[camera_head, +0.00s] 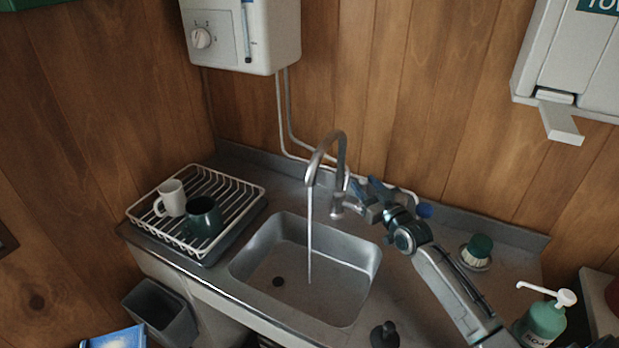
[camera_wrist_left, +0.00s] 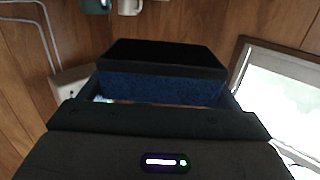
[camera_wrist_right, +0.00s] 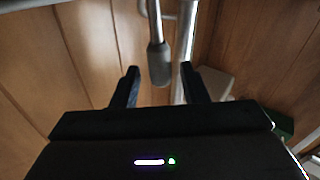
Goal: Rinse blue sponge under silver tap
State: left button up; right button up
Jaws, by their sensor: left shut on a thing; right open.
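The silver tap (camera_head: 338,172) arches over the steel sink, and a thin stream of water (camera_head: 310,240) runs from its spout into the basin. In the left wrist view the sponge (camera_wrist_left: 165,88) shows dark blue with a black face. My left gripper (camera_wrist_left: 165,100) is shut on it, left of and in front of the sink. My right gripper (camera_head: 366,190) is open just right of the tap; in the right wrist view its fingers (camera_wrist_right: 160,84) stand apart, with a grey rod-like tap part (camera_wrist_right: 158,62) between or beyond them.
A white dish rack (camera_head: 258,190) with a white mug (camera_head: 171,196) and a dark green mug (camera_head: 204,216) stands left of the sink (camera_head: 262,282). A brush (camera_head: 478,250), black plug (camera_head: 384,334) and soap bottle (camera_head: 543,322) are at right. A grey bin (camera_head: 158,312) is below the counter.

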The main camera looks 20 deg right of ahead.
pick_arm(q)
notch_tip(320, 180, up, 8)
jog(key=p, duration=0.7)
jog(key=shift+s+r+p, duration=0.1)
jog(key=shift+r+p, duration=0.15)
jog(key=shift+p, duration=0.1)
pick_arm(e)
jog(key=s, duration=1)
jog(key=shift+s+d+f, duration=0.2)
jog(key=shift+d+f, duration=0.1)
jog(key=shift+d, duration=0.15)
pick_arm(q)
jog(key=shift+f, duration=0.1)
pick_arm(e)
jog(key=shift+w, duration=0.1)
